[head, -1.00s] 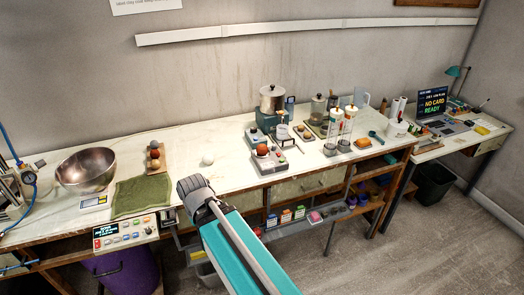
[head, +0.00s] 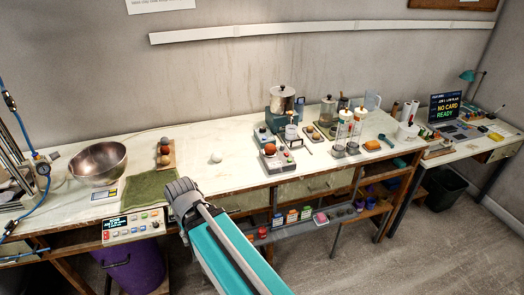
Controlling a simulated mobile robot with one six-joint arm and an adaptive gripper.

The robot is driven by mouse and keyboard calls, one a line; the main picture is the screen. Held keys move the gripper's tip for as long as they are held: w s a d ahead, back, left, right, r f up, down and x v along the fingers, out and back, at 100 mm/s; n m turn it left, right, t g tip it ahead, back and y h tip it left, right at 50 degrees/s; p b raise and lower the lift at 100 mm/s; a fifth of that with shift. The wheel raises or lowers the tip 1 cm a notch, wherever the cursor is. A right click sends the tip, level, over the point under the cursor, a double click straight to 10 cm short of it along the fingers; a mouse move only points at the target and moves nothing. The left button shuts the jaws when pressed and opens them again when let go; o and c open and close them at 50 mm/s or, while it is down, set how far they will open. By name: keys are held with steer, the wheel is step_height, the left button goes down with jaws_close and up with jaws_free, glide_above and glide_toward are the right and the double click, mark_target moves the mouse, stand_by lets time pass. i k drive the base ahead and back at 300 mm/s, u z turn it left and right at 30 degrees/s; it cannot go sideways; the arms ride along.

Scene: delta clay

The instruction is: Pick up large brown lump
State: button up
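A reddish-brown round lump (head: 270,149) sits on a small grey scale-like device (head: 273,163) near the front edge of the bench. I cannot tell for sure which brown lump is the large one. My teal arm rises from the bottom of the view, and its grey joint shows in front of the bench edge. My gripper's fingers do not show.
A metal bowl (head: 98,163) and green cloth (head: 150,189) are at the left. A lidded metal pot (head: 283,99) and clear cylinders (head: 341,133) stand behind and right of the scale. A shelf with small boxes (head: 291,215) is below.

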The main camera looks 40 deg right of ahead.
mark_target(270, 148)
steer(key=u, duration=1.6)
steer(key=k, duration=0.85)
steer(key=z, duration=1.65)
